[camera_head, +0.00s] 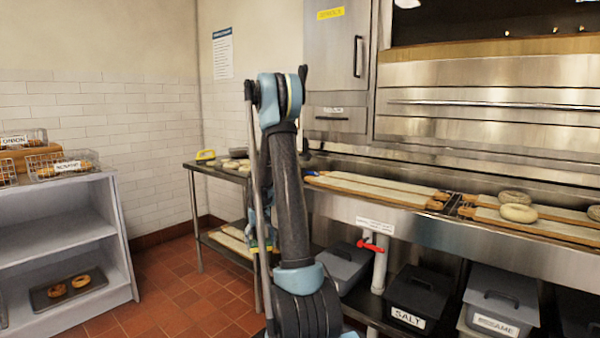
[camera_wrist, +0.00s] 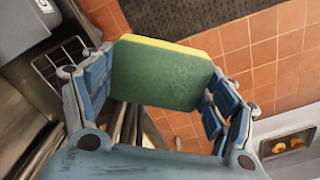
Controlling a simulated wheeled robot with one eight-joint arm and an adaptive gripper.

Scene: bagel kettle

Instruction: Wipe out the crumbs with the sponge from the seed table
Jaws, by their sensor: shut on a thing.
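A green sponge with a yellow layer (camera_wrist: 160,75) is held between the blue fingers of my gripper (camera_wrist: 160,88) in the wrist view. The fingers are shut on its two sides. It is held in the air, with tiled floor showing beyond it. In the head view my arm mostly hides the gripper; a bit of yellow and green shows low beside the arm. A steel table (camera_head: 202,168) stands at the back, with several pale bagels and a yellow object (camera_head: 205,155) on it. I cannot make out crumbs, nor read which surface is the seed table.
A long steel counter (camera_head: 430,228) with bagel boards runs along the right, with lidded bins (camera_head: 416,300) below. A white shelf (camera_head: 125,250) with wire baskets stands left. The red tiled floor (camera_head: 180,290) between them is clear. A dark mat (camera_wrist: 190,14) lies on it.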

